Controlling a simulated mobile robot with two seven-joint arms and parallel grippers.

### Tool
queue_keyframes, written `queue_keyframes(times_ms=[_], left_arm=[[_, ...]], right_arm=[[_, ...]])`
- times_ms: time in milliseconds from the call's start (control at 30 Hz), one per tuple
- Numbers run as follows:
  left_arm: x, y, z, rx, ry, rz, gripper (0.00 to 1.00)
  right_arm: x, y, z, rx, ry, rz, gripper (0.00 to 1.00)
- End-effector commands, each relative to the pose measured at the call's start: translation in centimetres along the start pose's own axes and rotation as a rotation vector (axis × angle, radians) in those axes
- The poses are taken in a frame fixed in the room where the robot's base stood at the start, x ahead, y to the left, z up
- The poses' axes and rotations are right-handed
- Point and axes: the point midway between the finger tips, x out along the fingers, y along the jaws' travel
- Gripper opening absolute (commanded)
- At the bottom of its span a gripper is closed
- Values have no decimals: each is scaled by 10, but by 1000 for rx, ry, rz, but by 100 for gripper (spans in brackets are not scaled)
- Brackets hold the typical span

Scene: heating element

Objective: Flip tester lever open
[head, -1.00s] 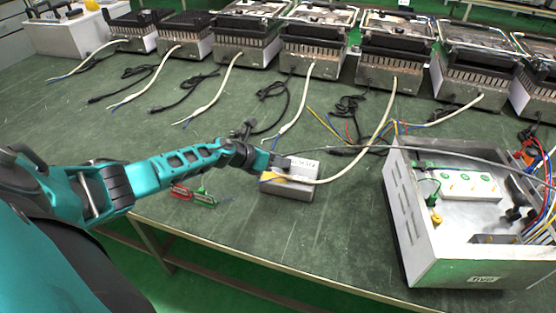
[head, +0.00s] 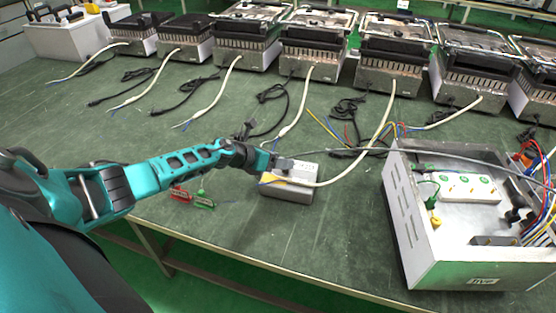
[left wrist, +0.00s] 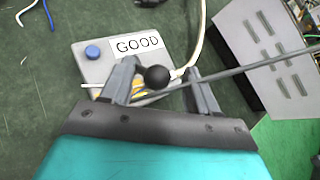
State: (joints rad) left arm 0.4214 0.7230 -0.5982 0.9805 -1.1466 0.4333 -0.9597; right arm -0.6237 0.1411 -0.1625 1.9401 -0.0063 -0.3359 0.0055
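The tester (head: 288,190) is a small pale grey box near the front edge of the green table. In the left wrist view the tester (left wrist: 95,70) shows a GOOD label, a blue button (left wrist: 92,51) and yellow parts. A black ball knob (left wrist: 156,76), seemingly the lever's end, stands over its lower right part. My left gripper (head: 288,164) is over the tester. In the left wrist view the left gripper (left wrist: 160,82) is open, with one finger on each side of the knob. Contact cannot be told. The lever's shaft is mostly hidden. My right gripper is not in view.
A white open case (head: 405,215) with wiring stands to the right. A white cable (head: 355,165) and a dark cable (head: 370,149) run by the tester. Red (head: 181,193) and green (head: 204,199) connectors lie left of it. Several grill units line the back.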

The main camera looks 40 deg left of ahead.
Motion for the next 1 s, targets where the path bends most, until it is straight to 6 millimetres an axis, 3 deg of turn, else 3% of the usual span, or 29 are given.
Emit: queue_keyframes(times_ms=[233, 367, 800, 1000], left_arm=[[-2, 0, -3, 0, 5, 0, 60], [-14, 0, -3, 2, 7, 1, 60], [-96, 1, -3, 1, 8, 1, 60], [-119, 1, -3, 0, 5, 1, 60]], right_arm=[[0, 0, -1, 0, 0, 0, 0], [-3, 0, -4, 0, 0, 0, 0], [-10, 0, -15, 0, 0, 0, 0], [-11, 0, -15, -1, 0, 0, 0]])
